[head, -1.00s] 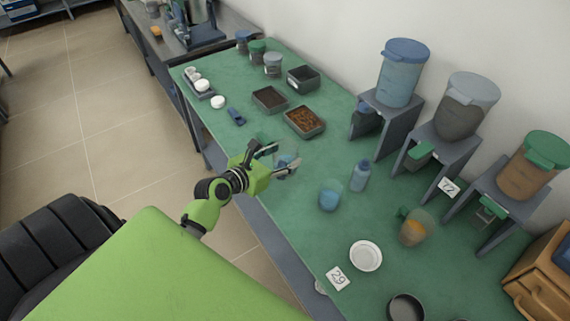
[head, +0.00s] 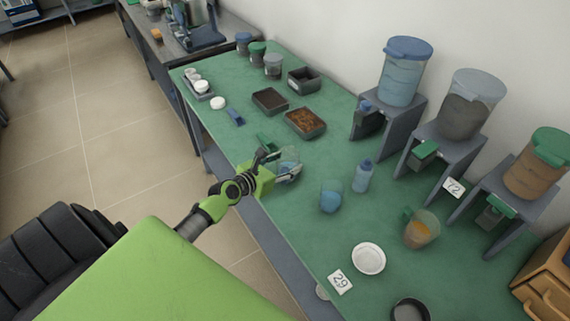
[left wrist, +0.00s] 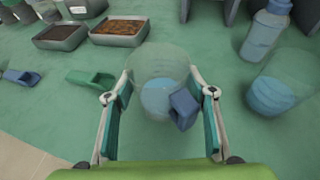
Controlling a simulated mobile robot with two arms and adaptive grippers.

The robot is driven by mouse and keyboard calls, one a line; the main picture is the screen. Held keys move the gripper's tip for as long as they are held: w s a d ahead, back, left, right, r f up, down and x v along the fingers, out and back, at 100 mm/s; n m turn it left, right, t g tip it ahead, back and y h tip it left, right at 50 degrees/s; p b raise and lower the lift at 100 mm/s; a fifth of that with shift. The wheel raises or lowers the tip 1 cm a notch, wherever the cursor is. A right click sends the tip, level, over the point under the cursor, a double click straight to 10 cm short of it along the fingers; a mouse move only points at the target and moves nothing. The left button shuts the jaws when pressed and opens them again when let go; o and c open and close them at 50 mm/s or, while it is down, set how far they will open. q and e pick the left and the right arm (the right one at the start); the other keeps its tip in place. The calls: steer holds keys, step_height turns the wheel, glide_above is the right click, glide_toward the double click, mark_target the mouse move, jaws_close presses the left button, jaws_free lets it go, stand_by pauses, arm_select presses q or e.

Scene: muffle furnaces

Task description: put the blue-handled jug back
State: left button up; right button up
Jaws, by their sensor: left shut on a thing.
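The blue-handled jug (head: 289,158) is clear, with light blue contents low inside. In the left wrist view the jug (left wrist: 158,80) sits between my fingers, its dark blue handle (left wrist: 184,109) turned towards my palm and to the right. My left gripper (head: 278,163) is shut on the jug, over the near side of the green table (head: 310,240). Whether the jug's base touches the table I cannot tell. A second clear vessel with blue contents (head: 331,197) stands to the right; no handle shows on it. My right gripper is not in view.
A blue-capped bottle (head: 362,177), a green-handled jug with orange contents (head: 422,231) and a white dish (head: 368,259) stand to the right. Hoppers on stands, one blue-lidded (head: 405,75), line the wall. A green scoop (left wrist: 91,78) and a tray of brown grains (head: 305,123) lie beyond the jug.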

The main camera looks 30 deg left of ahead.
arm_select(q)
steer(key=shift+f, duration=0.15)
steer(key=o, duration=1.7)
steer(key=shift+r, duration=0.3)
steer(key=v, duration=1.2)
